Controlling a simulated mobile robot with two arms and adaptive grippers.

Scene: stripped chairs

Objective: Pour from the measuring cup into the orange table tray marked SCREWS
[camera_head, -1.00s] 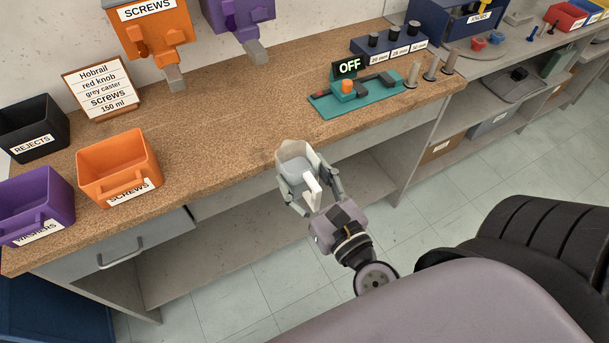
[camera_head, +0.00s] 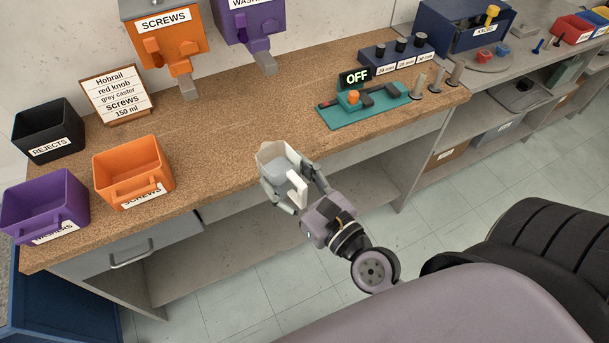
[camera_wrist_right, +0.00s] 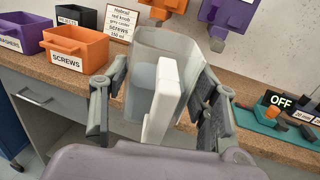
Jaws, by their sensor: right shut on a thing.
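My right gripper (camera_head: 293,196) is shut on the measuring cup (camera_head: 272,158), a translucent cup with a white handle. In the right wrist view the cup (camera_wrist_right: 152,62) stands roughly upright between the two fingers (camera_wrist_right: 156,108), its handle toward the camera. I cannot make out its contents. The cup is at the table's front edge, right of the orange table tray marked SCREWS (camera_head: 127,165) and apart from it. That tray also shows in the right wrist view (camera_wrist_right: 80,43), at upper left; it looks empty. My left gripper is not in view.
A purple WASHERS tray (camera_head: 45,205) and a black REJECTS bin (camera_head: 42,130) stand left of the orange tray. Orange (camera_head: 165,45) and purple (camera_head: 248,22) dispensers hang above. An order card (camera_head: 115,95) stands behind. A teal fixture (camera_head: 365,108) reading OFF sits right. The table between is clear.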

